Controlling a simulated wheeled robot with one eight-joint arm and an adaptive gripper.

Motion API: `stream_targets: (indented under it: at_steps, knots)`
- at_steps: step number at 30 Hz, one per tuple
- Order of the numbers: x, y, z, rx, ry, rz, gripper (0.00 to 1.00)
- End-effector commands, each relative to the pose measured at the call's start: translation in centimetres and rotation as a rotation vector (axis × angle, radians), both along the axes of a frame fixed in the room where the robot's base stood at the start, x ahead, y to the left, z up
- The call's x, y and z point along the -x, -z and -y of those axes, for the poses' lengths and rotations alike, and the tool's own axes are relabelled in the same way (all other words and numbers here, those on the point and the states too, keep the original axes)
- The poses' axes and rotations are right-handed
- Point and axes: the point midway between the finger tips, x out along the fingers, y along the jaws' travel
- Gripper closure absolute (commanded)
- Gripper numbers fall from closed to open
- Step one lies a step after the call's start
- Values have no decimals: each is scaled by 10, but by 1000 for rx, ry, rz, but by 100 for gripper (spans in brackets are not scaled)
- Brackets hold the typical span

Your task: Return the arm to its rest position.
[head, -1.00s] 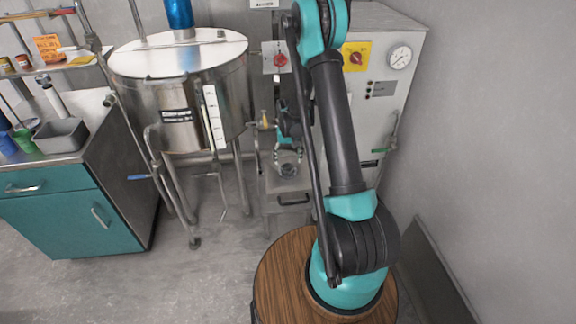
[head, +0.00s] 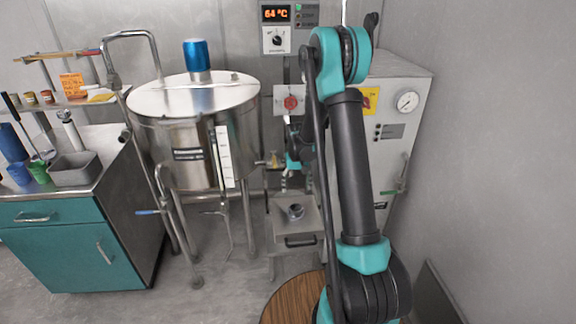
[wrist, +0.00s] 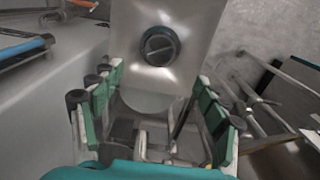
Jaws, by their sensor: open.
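My arm (head: 352,150) rises in front of the head camera and bends over at a teal elbow, with its far part mostly hidden behind it.
A steel tank (head: 195,110) on legs stands left of the arm. A grey cabinet with a gauge (head: 407,101) is close behind and right. A teal counter (head: 65,240) stands far left. A round wooden top (head: 295,300) lies below my arm.

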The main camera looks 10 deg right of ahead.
Motion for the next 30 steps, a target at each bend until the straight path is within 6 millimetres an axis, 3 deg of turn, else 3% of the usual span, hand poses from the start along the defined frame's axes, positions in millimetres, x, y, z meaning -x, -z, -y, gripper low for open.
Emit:
stream_targets:
  at_steps: [5,8,18,24,30]
  knots:
    - [6,-8,2,-1,0,9,26]
    - [20,-25,5,-2,1,27,26]
    - [99,-90,19,-7,1,129,26]
    - [151,-113,27,-8,2,190,26]
    - [205,-124,33,-8,2,250,26]
